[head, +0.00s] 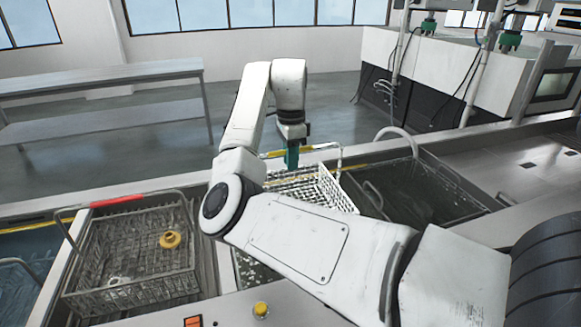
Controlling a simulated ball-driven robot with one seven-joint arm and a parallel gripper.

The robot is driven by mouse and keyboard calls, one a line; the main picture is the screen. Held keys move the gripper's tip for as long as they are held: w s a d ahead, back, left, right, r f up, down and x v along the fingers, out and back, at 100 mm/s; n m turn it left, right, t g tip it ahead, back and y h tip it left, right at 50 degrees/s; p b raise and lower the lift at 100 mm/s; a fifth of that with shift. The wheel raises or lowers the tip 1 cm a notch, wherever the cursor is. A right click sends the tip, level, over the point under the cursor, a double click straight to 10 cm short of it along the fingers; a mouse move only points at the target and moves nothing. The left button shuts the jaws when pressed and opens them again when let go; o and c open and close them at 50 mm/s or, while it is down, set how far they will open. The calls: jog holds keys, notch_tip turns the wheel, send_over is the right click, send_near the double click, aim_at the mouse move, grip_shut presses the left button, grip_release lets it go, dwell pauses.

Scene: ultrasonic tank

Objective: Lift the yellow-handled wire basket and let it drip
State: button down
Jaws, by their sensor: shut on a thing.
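The yellow-handled wire basket (335,188) is a pale wire mesh basket in the middle of the head view, behind my arm. Its handle (273,154) rises above it and has a yellow grip. My gripper (291,160), with green fingers, points down and is shut on the handle. Much of the basket and its underside is hidden by my arm. I cannot tell how high it is above the tank's liquid, and no drips can be made out.
A second wire basket (130,255) with a red handle (117,200) stands at the left, holding a yellow part (170,240). A dark tank (420,190) lies to the right. A yellow button (261,309) is on the front panel. A metal table (100,75) stands behind.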

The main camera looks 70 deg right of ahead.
jog(key=shift+r+p, duration=2.3)
jog(key=shift+p, duration=0.1)
dwell(4.3)
